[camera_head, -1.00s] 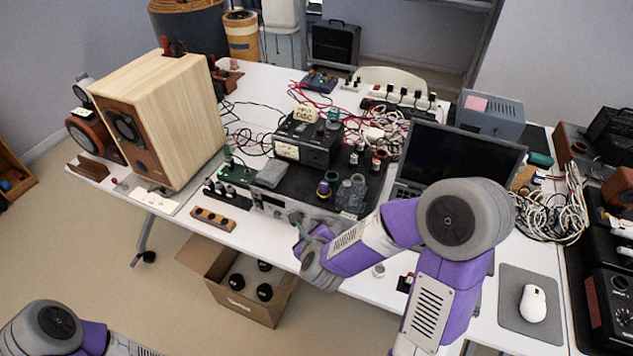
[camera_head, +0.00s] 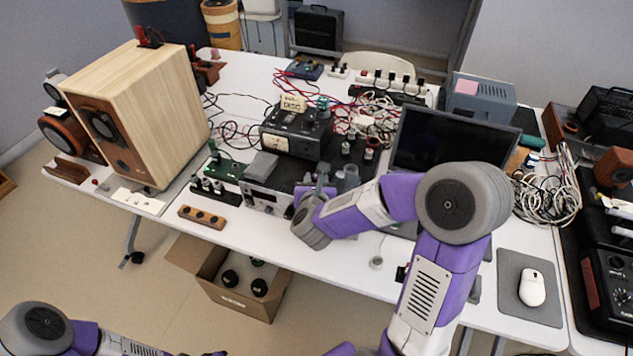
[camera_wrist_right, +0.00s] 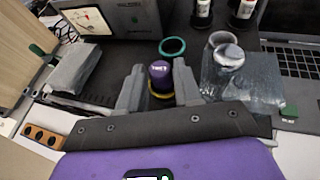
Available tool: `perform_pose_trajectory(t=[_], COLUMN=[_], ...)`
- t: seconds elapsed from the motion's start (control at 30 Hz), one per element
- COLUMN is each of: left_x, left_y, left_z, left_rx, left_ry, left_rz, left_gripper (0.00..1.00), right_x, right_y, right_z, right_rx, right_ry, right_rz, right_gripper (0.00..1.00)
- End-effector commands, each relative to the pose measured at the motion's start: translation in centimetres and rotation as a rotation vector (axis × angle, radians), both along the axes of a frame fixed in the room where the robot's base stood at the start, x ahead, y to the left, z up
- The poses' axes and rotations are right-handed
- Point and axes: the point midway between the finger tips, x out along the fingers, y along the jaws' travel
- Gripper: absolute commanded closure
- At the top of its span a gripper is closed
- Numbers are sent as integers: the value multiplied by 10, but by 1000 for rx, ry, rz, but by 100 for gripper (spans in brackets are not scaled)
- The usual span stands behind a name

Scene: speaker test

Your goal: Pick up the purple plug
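The purple plug (camera_wrist_right: 160,76) stands upright between the two fingers of my right gripper (camera_wrist_right: 159,88) in the right wrist view. A yellow ring shows around its lower part. The fingers are apart, one on each side of the plug, with a narrow gap visible on the left. I cannot tell whether the right finger touches it. In the head view my right gripper (camera_head: 319,181) is over the front of the dark equipment top, and I cannot make out the plug there. My left arm lies at the bottom left; its gripper is too cut off to read.
A green ring (camera_wrist_right: 172,47) lies just behind the plug. A grey block (camera_wrist_right: 80,68) is on the left and a meter box (camera_head: 297,132) behind. The open laptop (camera_head: 450,140) is further right.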

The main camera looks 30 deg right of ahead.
Motion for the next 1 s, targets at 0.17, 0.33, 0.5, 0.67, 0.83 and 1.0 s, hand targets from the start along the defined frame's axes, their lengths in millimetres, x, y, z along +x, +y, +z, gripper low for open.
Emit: perform_pose_trajectory(t=[0.17, 0.33, 0.5, 0.67, 0.83, 1.0], left_x=[0, 0, 0, 0, 0, 0], left_y=[0, 0, 0, 0, 0, 0], left_z=[-1, -1, -1, -1, 2, 14], left_rx=[0, 0, 0, 0, 0, 0], left_ry=[0, 0, 0, 0, 0, 0], left_rz=[0, 0, 0, 0, 0, 0], left_gripper=[57, 57, 57, 57, 57, 57], right_x=[6, 6, 5, 5, 6, 6], right_y=[-4, -4, -4, -4, -4, -4], right_z=[-3, -3, -2, -2, 4, 35], right_rx=[0, -1, -1, -1, -2, -3], right_ry=[0, 0, 0, 0, -2, -5], right_rz=[-1, 0, 0, 0, 0, 0], right_gripper=[66, 71, 97, 100, 100, 100])
